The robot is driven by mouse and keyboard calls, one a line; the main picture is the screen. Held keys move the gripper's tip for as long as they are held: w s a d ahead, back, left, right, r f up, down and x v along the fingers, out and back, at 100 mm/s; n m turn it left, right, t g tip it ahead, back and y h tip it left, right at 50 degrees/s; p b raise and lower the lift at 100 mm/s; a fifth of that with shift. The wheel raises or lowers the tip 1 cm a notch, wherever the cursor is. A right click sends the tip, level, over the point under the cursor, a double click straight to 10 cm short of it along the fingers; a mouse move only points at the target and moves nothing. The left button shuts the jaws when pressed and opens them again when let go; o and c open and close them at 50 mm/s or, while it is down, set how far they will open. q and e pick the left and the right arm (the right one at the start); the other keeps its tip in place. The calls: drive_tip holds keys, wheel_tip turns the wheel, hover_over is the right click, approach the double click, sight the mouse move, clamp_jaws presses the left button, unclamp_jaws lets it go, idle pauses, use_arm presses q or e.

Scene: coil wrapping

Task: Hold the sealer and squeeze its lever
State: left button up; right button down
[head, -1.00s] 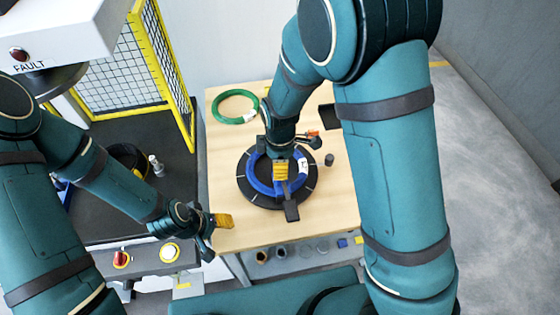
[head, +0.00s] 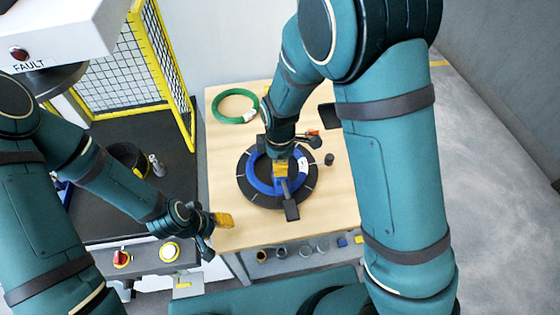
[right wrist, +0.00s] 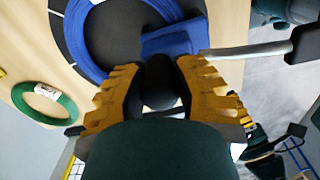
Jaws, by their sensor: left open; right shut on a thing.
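The sealer shows in the right wrist view as a blue body (right wrist: 172,38) with a metal lever (right wrist: 245,50) ending in a black handle. My right gripper (right wrist: 160,85) is shut on its dark grip. In the head view my right gripper (head: 281,168) is over the blue coil (head: 262,184), with the sealer's black lever handle (head: 291,210) pointing toward the table's front. My arm and gripper hide most of the sealer. My left gripper (head: 215,222) is open and empty near the table's front left corner, apart from the lever.
The blue coil lies on a black round plate (head: 245,192) on the wooden table (head: 335,220). A green coil (head: 235,106) lies at the back left. A small dark cylinder (head: 329,159) stands right of the plate. A control panel (head: 145,259) and yellow mesh fence (head: 125,65) are at left.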

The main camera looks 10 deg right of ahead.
sight(291, 211)
use_arm(q)
drive_tip(key=shift+f, duration=0.15)
idle(0.8)
idle(0.5)
drive_tip(key=shift+w+d, duration=0.1)
drive_tip(key=shift+d, duration=0.1)
drive_tip(key=c, duration=0.9)
drive_tip(key=d+r+m, duration=0.1)
drive_tip(key=d, duration=0.1)
drive_tip(key=w+d+r+m+g, duration=0.1)
drive_tip(key=d+r+m, duration=0.2)
drive_tip(key=d+r, duration=0.1)
drive_tip(key=shift+w+d+r, duration=0.1)
drive_tip(key=shift+w+d, duration=0.1)
drive_tip(key=shift+d, duration=0.1)
clamp_jaws()
drive_tip(key=s+d+r+m+g+y, duration=0.1)
drive_tip(key=s+d+r+m+y, duration=0.15)
drive_tip(key=d+r+m, duration=0.5)
drive_tip(key=s+d+r+m+y, duration=0.25)
drive_tip(key=d+r, duration=0.25)
drive_tip(key=r, duration=0.5)
drive_tip(key=shift+h, duration=0.5)
drive_tip(key=shift+s+d+f, duration=0.1)
drive_tip(key=shift+s+f, duration=0.05)
drive_tip(key=shift+f, duration=1.85)
drive_tip(key=shift+s+f, duration=0.15)
drive_tip(key=shift+f, duration=1.85)
